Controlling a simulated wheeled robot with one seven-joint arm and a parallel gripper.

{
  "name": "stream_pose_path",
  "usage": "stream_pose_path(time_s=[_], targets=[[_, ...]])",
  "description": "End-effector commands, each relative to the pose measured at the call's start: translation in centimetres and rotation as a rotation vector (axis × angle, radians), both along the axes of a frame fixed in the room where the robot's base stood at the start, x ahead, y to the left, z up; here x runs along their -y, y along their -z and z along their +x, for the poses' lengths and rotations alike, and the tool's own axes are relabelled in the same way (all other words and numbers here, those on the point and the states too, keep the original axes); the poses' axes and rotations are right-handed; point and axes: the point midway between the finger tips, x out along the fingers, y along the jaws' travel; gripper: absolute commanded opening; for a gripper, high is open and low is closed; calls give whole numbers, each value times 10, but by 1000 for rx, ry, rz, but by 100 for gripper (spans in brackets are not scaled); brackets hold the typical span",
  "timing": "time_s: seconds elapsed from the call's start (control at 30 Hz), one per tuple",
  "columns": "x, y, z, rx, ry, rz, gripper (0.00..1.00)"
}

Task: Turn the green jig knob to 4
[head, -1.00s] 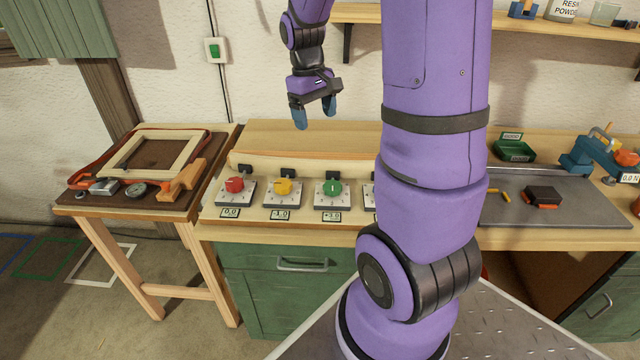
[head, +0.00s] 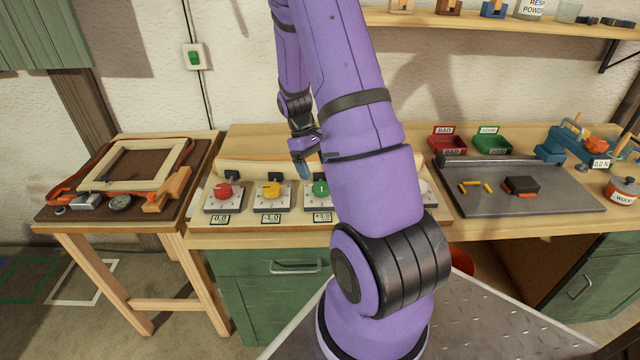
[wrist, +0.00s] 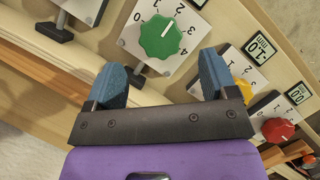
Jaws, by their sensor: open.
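The green knob (head: 320,188) sits on a pale dial plate on the bench, third from the left, partly hidden by my arm. Its display (head: 322,216) reads about +3.0. In the wrist view the green knob (wrist: 161,37) shows whole, its white pointer mark aimed up and right on the numbered scale. My gripper (head: 302,170) is above and behind the dials, near the green knob. In the wrist view my gripper (wrist: 163,68) is open, its blue fingers apart and empty, with the green knob ahead between their lines and not touched.
A yellow knob (head: 271,190) reading -1.0 and a red knob (head: 223,191) reading 0.0 stand left of the green one. A wooden rail (head: 250,168) runs behind them. A grey plate (head: 520,190) with small parts lies right.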

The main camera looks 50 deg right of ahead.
Motion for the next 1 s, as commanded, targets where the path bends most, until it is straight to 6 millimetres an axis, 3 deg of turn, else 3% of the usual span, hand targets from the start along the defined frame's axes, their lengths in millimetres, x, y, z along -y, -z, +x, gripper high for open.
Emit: stream_pose_path(time_s=[0.3, 0.77, 0.97, 1.0], targets=[[-1, 43, -18, 0, 0, -1, 79], [-2, 52, -21, 2, 0, -1, 79], [-2, 52, -21, 2, 0, -1, 33], [-2, 52, -21, 2, 0, -1, 30]])
